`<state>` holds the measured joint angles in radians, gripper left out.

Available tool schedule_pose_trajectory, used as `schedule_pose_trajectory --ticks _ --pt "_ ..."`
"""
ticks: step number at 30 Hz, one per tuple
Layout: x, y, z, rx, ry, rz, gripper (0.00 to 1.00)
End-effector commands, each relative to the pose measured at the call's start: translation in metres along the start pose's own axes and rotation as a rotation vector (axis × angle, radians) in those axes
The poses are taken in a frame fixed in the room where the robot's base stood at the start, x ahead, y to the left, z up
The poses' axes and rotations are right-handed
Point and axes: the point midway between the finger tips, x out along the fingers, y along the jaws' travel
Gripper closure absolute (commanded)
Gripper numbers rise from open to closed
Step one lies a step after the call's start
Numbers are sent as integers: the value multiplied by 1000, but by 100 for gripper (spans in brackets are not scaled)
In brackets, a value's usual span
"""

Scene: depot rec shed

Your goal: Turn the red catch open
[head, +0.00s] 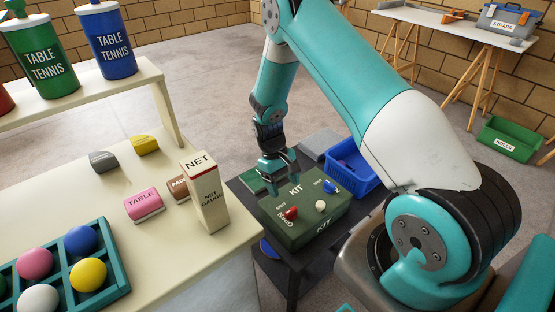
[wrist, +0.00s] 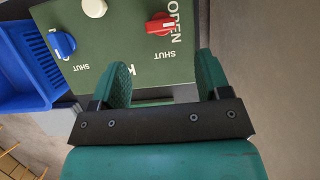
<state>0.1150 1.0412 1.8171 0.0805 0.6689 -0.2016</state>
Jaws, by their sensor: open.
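The red catch (head: 291,213) sits on the lid of the dark green kit box (head: 312,222), near its left end. In the wrist view the red catch (wrist: 159,24) lies ahead of the fingertips, with OPEN printed beside it and SHUT printed on the near side. I cannot tell for sure which word it points to. My gripper (head: 280,165) is above the box's back left part in the head view. Its fingers (wrist: 163,75) are apart, with nothing between them, and do not touch the catch.
A white knob (head: 320,206) and a blue catch (head: 330,187) share the lid. A blue basket (head: 352,178) stands behind the box on the dark table. At left, the cream counter (head: 110,180) carries a tall net gauge box (head: 205,195) close to the kit box.

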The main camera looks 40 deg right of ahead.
Motion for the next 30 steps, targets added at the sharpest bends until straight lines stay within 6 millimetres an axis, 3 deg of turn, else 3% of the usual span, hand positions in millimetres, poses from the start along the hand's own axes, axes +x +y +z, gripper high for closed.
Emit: schedule_pose_trajectory --ticks 1,6,12,30 --pt "-15 0 -1 0 6 1 30" --pt "-53 0 -1 0 5 1 30" --pt "-78 1 0 1 1 0 30" --pt "-84 1 0 1 -1 0 30"
